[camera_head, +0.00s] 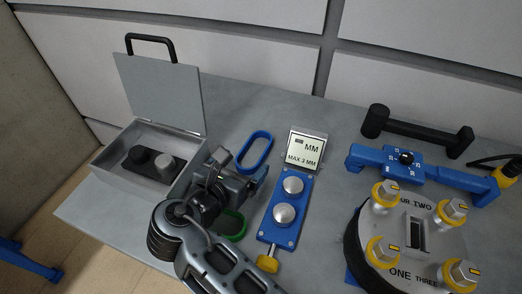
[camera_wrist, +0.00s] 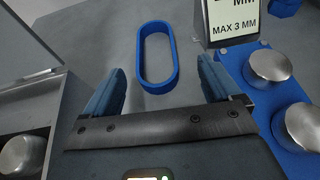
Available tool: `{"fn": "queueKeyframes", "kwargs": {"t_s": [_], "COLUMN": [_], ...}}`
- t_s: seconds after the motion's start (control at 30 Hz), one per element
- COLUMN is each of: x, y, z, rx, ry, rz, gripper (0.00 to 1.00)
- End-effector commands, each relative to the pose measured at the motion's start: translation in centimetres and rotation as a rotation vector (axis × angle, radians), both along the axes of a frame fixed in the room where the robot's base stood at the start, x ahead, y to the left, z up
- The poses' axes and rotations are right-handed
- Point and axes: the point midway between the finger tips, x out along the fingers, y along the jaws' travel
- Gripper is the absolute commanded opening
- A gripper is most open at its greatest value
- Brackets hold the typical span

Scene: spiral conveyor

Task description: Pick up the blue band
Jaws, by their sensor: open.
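The blue band (camera_head: 269,148) is an elongated ring lying on the grey table, behind my gripper in the head view. In the wrist view the band (camera_wrist: 158,87) is whole and unobstructed, its long axis pointing away from me. My gripper (camera_head: 243,170) is open and empty. In the wrist view its two blue fingers (camera_wrist: 160,77) stand wide apart, one on each side of the band's near end. The band shows beyond and between the fingertips, and I see no contact. The exact height of the fingers above the table is hard to tell.
A green band (camera_head: 236,226) lies partly hidden beside my arm. An open grey box (camera_head: 130,178) stands to the left. A blue plate with two metal domes (camera_head: 276,232) and a "MAX 3 MM" sign (camera_head: 305,149) stand close right. A round device with yellow-collared knobs (camera_head: 412,262) is farther right.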

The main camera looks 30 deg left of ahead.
Motion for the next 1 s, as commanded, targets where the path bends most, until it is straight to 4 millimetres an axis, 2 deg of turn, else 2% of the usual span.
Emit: {"fn": "queueKeyframes", "kwargs": {"t_s": [0.5, 0.8, 1.0], "x": [5.6, 6.0, 6.0], "y": [1.4, 1.5, 1.5], "z": [-1.9, -2.2, -2.1], "rx": [0.002, 0.005, 0.005], "ry": [0.001, 0.003, 0.003], "rz": [0.0, 0.001, 0.001], "gripper": [0.9, 0.9, 0.73]}}
